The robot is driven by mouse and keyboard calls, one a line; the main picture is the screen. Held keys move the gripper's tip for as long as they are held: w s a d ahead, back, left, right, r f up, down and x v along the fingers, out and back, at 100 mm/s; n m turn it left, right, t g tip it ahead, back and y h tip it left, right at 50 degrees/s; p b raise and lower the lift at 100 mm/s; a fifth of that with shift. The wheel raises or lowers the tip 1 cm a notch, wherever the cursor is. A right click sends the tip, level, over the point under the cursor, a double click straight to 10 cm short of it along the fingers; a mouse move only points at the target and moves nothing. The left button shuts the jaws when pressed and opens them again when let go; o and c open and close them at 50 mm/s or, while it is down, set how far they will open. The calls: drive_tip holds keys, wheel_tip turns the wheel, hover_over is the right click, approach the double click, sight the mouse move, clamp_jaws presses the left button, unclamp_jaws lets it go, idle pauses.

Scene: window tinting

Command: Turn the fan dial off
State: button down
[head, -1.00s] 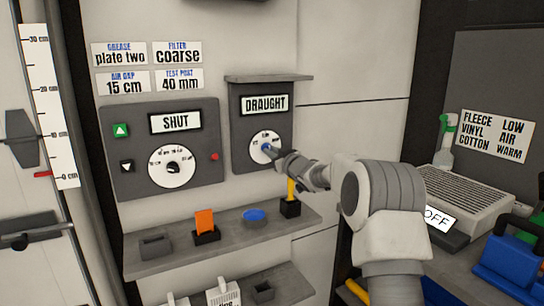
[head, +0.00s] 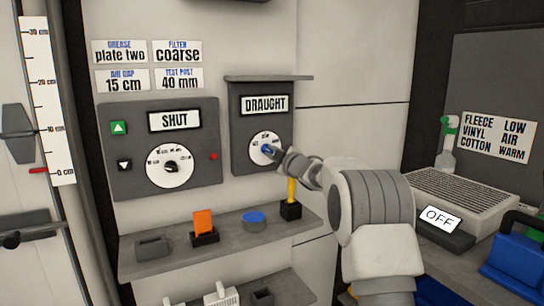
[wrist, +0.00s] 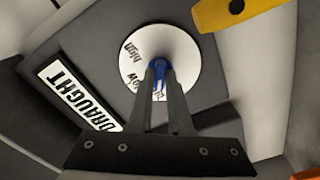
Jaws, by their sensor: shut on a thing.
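The white round dial (head: 255,156) sits on the grey panel labelled DRAUGHT (head: 265,104). Its blue knob (wrist: 160,58) stands at the dial's centre in the wrist view, between my fingertips. My gripper (head: 272,152) is shut on the knob; the same gripper (wrist: 160,70) shows from behind in the wrist view. The knob's pointer direction is hidden by my fingers. A display (head: 440,219) at the right reads OFF.
Left of it is a panel with a SHUT display (head: 175,121) and another dial (head: 170,167). Below, a shelf (head: 180,250) holds an orange piece, a blue round item and a yellow-handled tool (head: 291,190). A grey grille unit (head: 460,195) stands right of my arm.

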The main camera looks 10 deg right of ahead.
drive_tip(key=shift+n, duration=0.3)
drive_tip(key=c, duration=0.8)
unclamp_jaws()
drive_tip(key=shift+c, duration=0.2)
drive_tip(key=shift+s, duration=0.1)
drive_tip(key=v, duration=1.7)
drive_tip(key=shift+s+d, duration=0.1)
